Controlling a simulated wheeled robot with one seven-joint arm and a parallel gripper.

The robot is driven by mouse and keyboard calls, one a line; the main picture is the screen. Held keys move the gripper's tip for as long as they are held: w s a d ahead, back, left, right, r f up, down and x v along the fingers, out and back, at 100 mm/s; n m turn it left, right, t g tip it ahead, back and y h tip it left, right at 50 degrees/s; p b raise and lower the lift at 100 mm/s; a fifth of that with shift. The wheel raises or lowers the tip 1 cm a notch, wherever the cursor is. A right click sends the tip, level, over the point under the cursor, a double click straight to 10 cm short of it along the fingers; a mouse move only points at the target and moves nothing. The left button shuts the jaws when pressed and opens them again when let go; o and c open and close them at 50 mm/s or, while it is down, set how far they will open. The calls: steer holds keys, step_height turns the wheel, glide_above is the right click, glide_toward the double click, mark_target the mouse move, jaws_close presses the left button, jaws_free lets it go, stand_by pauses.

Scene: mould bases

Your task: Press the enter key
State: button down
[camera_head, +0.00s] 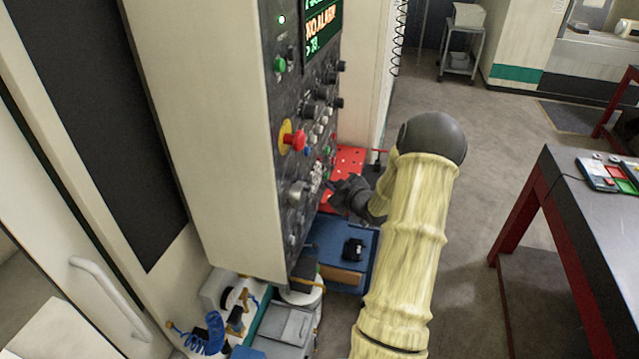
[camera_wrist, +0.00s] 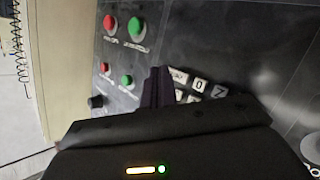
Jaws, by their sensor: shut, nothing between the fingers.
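The keypad (camera_head: 316,176) is a small block of light keys on the dark face of the control panel (camera_head: 310,110). In the wrist view its keys (camera_wrist: 199,85) show at a slant, one marked 0. I cannot tell which key is enter. My gripper (camera_head: 335,190) is beside the keypad and shut with nothing in it. In the wrist view its dark fingers (camera_wrist: 157,88) stand at the keypad's edge, left of the labelled keys. The gripper body hides the lower part of the keypad. Whether the fingertips touch the panel is unclear.
A red emergency knob on yellow (camera_head: 294,139) sticks out above the keypad. A metallic knob (camera_head: 298,194) is close below left. Red and green buttons (camera_wrist: 123,27) are near the fingers. A dark table with red legs (camera_head: 590,205) stands right; floor between is free.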

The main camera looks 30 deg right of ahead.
steer(key=shift+w, duration=0.1)
stand_by(0.6)
steer(key=shift+w+a+b, duration=0.25)
steer(key=shift+a+b, duration=0.05)
steer(key=shift+b, duration=0.05)
steer(key=shift+w+a, duration=0.25)
steer(key=shift+w, duration=0.05)
stand_by(0.7)
stand_by(0.4)
steer(key=shift+s+d+b, duration=0.3)
steer(key=shift+s+d, duration=0.25)
steer(key=shift+s, duration=0.1)
steer(key=s+d, duration=0.3)
steer(key=shift+s+d, duration=0.15)
steer(key=shift+s, duration=0.25)
stand_by(0.5)
